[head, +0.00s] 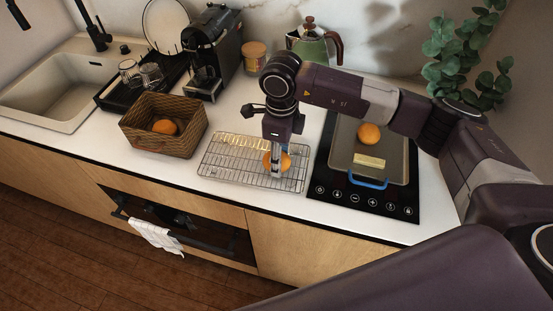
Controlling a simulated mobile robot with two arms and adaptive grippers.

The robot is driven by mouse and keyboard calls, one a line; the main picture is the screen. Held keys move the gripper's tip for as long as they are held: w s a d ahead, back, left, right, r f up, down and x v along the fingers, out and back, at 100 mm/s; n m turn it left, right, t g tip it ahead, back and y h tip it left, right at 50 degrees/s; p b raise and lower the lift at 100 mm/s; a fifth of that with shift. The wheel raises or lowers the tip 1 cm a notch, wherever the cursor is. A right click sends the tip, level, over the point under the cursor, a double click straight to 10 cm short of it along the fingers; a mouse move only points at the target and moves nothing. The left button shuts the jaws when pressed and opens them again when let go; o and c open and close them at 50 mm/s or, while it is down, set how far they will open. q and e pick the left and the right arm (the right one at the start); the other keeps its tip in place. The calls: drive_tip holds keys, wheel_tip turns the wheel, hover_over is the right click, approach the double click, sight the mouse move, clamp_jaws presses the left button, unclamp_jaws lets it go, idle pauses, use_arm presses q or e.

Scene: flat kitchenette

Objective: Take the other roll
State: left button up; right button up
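An orange-brown roll (267,161) is at the wire cooling rack (228,172), toward its right end. My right gripper (276,165) points down at this roll, with its fingers in front of part of it. I cannot tell whether the fingers are closed on the roll, or whether it rests on the rack. Another roll (369,133) lies on a metal tray (398,158) on the black cooktop. A third roll (165,127) lies in the brown wicker basket (188,146). My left gripper is not in view.
A green kettle (312,48), a coffee machine (213,50) and a lidded jar (254,57) stand behind. Glasses stand on a black rack (112,98) beside the sink (50,90). Counter between basket and cooling rack is clear.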

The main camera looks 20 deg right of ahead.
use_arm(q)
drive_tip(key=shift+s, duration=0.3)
use_arm(e)
drive_tip(key=shift+c, duration=1.1)
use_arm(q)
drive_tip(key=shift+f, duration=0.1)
use_arm(e)
drive_tip(key=shift+r, duration=0.2)
